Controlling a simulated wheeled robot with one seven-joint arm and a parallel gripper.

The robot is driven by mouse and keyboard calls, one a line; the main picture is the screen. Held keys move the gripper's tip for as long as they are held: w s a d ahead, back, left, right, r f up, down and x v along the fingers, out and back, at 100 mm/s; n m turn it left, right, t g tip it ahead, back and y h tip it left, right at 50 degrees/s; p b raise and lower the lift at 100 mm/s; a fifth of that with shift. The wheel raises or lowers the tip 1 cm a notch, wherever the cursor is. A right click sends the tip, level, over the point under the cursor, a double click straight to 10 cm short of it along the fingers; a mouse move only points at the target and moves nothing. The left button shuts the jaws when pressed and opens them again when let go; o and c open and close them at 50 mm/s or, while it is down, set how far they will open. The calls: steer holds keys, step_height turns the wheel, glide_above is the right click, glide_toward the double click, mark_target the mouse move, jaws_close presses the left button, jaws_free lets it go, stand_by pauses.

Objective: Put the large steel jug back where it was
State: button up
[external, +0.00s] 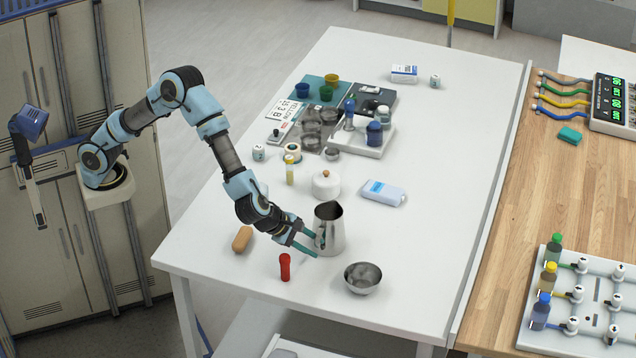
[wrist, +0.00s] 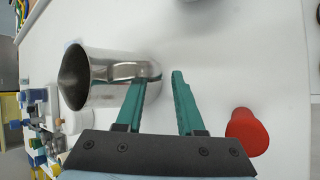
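The large steel jug (external: 331,229) stands upright near the front of the white table. My gripper (external: 316,243) is low at the jug's left side. In the wrist view the jug (wrist: 92,78) lies to the left of my gripper (wrist: 160,82), with its handle by the fingertips. The two green fingers are apart. One finger overlaps the handle in the picture, and the handle's outer end shows in the gap between the tips. I cannot tell whether a finger touches it.
A steel bowl (external: 362,278) is right of the jug, and a red object (external: 286,267) stands close by at front left. A brown object (external: 242,239), a white lidded pot (external: 326,185) and a blue-white packet (external: 384,193) are nearby. The table's right side is clear.

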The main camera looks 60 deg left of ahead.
steer(key=shift+s+r, duration=0.15)
steer(key=shift+r, duration=0.15)
steer(key=v, duration=1.2)
steer(key=w+a+r+m+t+h, duration=0.1)
steer(key=w+a+r+m+h, duration=0.1)
steer(key=w+a+m, duration=0.5)
steer(key=w+a+f+m+g+h, duration=0.1)
steer(key=w+a+f+m, duration=0.1)
steer(key=a+m, duration=0.7)
steer(key=s+a+f+m+g+y, duration=0.1)
steer(key=s+a+f+m+g, duration=0.1)
steer(key=s+a, duration=0.3)
steer(key=s+a+f+m+g+y, duration=0.1)
steer(key=s+a, duration=0.5)
steer(key=a, duration=0.8)
steer(key=s+a+f+m+g+y, duration=0.1)
steer(key=s+a+f+m+g, duration=0.3)
steer(key=a, duration=0.6)
steer(key=shift+s+f+m+y+b, duration=0.2)
steer(key=shift+s+m+y+b, duration=0.25)
steer(key=shift+s+m, duration=0.4)
steer(key=shift+r, duration=0.1)
